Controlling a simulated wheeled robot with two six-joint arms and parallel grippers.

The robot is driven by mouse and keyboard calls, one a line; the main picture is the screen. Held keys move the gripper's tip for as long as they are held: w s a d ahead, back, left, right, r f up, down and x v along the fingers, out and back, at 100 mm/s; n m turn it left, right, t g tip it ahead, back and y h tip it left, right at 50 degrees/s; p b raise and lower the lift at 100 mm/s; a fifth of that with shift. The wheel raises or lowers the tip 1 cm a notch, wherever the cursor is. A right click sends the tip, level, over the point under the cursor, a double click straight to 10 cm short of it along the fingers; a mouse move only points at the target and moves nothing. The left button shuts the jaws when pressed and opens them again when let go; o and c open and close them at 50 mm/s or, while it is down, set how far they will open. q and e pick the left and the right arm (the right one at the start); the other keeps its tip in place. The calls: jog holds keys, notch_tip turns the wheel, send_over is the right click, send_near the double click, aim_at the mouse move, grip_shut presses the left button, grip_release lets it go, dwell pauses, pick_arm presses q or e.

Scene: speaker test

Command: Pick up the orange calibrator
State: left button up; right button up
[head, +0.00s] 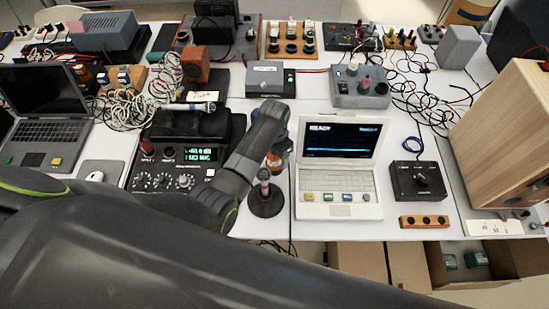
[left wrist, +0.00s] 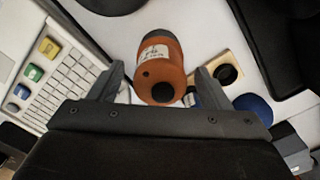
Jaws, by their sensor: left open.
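The orange calibrator (left wrist: 165,80) is a rounded orange cylinder with a white label and a dark round end. In the left wrist view it lies between the two fingers of my left gripper (left wrist: 160,72), with a gap at each side. In the head view only a bit of the orange calibrator (head: 277,160) shows, beneath my left gripper (head: 274,135), between the black instrument and the white laptop. My arm hides much of it there. My left gripper is open and holds nothing. My right gripper is not in view.
A white laptop (head: 338,180) stands close to the right. A black instrument with a green display (head: 180,168) is close to the left. A dark round-based stand (head: 266,201) is just in front. Tangled cables (head: 150,100) and other devices crowd the back.

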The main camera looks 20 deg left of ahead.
pick_arm(q)
jog(key=shift+f, duration=0.95)
jog(key=c, duration=1.1)
jog(key=shift+r, duration=0.1)
jog(key=shift+c, duration=0.8)
jog(key=shift+w+r, duration=0.1)
